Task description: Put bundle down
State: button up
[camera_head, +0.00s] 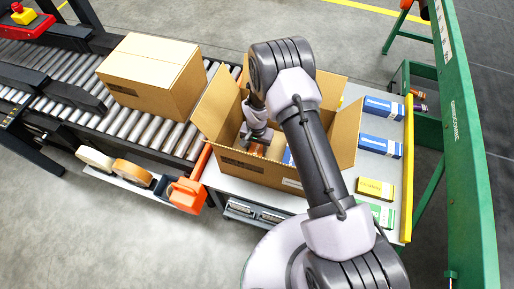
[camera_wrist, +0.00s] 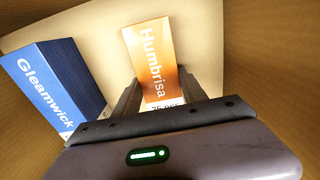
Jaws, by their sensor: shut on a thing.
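My gripper (camera_wrist: 156,98) is inside the open cardboard box (camera_head: 238,166), pointing down. It is shut on an orange bundle (camera_wrist: 151,52) marked "Humbrisa", which also shows partly in the head view (camera_head: 258,149). A blue bundle (camera_wrist: 47,85) marked "Gleamwick" stands in the box to the left of it in the wrist view. A gap shows between the two bundles. Whether the orange bundle touches the box floor (camera_wrist: 205,45) I cannot tell. My arm hides part of the box in the head view.
A closed carton (camera_head: 140,80) sits on the roller conveyor (camera_head: 140,124) at left. On the table right of the box lie blue bundles (camera_head: 381,146), a yellow bundle (camera_head: 374,189) and a green one (camera_head: 382,214). A tape dispenser (camera_head: 187,194) hangs by the conveyor. A green frame (camera_head: 462,130) stands at right.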

jog(key=shift+f, duration=0.2)
jog(key=o, duration=1.5)
